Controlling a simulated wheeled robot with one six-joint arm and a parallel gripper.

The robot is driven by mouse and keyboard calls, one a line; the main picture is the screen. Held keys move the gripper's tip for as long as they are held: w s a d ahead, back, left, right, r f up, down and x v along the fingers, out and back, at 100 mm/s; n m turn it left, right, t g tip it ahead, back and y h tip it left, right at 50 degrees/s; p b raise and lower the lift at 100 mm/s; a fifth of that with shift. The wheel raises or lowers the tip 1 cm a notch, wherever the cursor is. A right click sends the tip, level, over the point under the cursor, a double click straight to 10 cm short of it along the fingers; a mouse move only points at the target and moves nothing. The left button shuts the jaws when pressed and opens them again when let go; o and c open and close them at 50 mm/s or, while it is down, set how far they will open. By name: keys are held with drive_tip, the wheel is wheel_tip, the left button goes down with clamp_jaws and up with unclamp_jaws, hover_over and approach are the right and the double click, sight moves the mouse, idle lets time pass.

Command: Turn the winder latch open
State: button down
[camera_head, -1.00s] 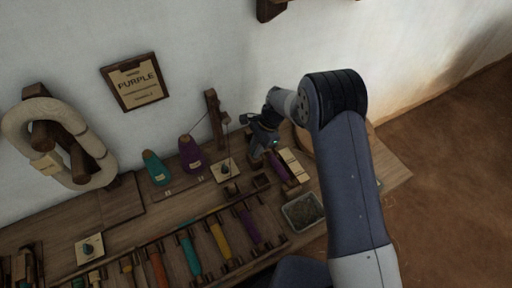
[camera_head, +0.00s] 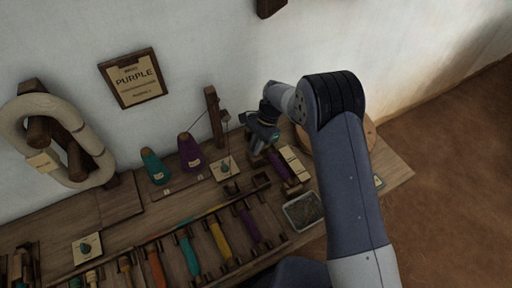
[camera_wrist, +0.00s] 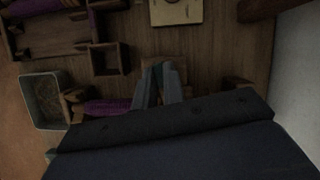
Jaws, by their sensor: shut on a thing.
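My gripper (camera_wrist: 159,72) is shut, its two grey fingers closed together at the tips on a small brown wooden piece that I take to be the winder latch; the fingers cover most of it. In the head view my gripper (camera_head: 258,148) is low over the back right of the bench, beside the winder. The winder carries a purple bobbin (camera_head: 278,166), which also shows in the wrist view (camera_wrist: 107,107) just left of the fingers. How far the latch is turned cannot be told.
A grey tray (camera_head: 303,211) lies at the front right of the bench. Purple (camera_head: 190,153) and teal (camera_head: 154,168) cones stand to the left, by a wooden post (camera_head: 216,118). A rack of several coloured bobbins lies in front. A wall sign (camera_head: 134,78) reads PURPLE.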

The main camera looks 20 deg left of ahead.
drive_tip(key=n+h+b, duration=0.1)
drive_tip(key=n, duration=0.2)
drive_tip(key=shift+a+f+n+b, duration=0.1)
drive_tip(key=shift+a+n+b, duration=0.05)
drive_tip(key=shift+n+b, duration=0.2)
drive_tip(key=n+h+b, duration=0.1)
drive_tip(key=n+h, duration=0.1)
drive_tip(key=n, duration=0.2)
drive_tip(key=shift+a+n, duration=0.15)
drive_tip(key=shift+n, duration=0.2)
drive_tip(key=n+h, duration=0.1)
drive_tip(key=n, duration=0.2)
drive_tip(key=shift+b, duration=0.35)
drive_tip(key=shift+a+n+t+h, duration=0.1)
drive_tip(key=shift+n+t+h, duration=0.25)
drive_tip(key=shift+n, duration=0.7)
drive_tip(key=shift+n+t+h, duration=0.25)
drive_tip(key=shift+n+h, duration=0.1)
drive_tip(key=shift+n, duration=0.7)
drive_tip(key=c, duration=1.5)
unclamp_jaws()
drive_tip(key=shift+s, duration=0.1)
drive_tip(key=v, duration=1.1)
